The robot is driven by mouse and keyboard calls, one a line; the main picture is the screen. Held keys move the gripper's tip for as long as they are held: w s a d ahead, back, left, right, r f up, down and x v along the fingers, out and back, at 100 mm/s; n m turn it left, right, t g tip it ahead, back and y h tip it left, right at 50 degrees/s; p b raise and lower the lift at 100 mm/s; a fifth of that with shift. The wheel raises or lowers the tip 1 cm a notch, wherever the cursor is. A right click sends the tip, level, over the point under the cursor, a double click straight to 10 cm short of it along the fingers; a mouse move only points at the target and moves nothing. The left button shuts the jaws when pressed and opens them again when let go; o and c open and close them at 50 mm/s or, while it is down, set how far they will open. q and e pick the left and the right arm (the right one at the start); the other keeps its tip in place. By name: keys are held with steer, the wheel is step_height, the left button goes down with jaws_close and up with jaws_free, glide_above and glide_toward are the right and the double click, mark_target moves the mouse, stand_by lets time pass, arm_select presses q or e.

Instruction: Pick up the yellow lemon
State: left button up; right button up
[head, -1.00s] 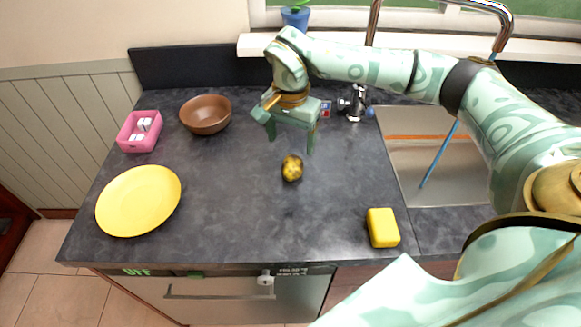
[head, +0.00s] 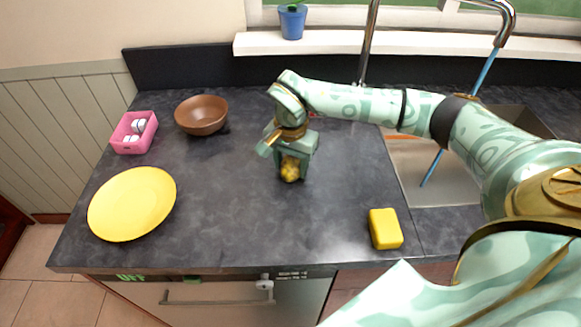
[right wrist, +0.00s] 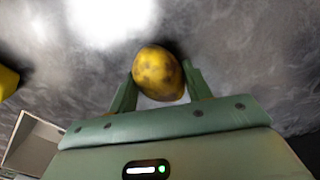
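The yellow lemon (head: 290,171), with dark mottling, sits at the middle of the dark counter. My right gripper (head: 291,174) reaches down over it from behind, one finger on each side. In the right wrist view the lemon (right wrist: 158,73) lies between the two green fingertips (right wrist: 159,76), and both appear to touch its sides. The gripper looks shut on it. The lemon appears still at counter height; I cannot tell whether it is clear of the surface. My left gripper is not in view.
A yellow sponge-like block (head: 385,228) lies at the front right, beside the sink (head: 425,180). A yellow plate (head: 132,204), brown bowl (head: 202,115) and pink basket (head: 133,133) stand at left. The counter (head: 225,215) around the lemon is clear.

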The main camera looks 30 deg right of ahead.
steer(key=c, duration=0.4)
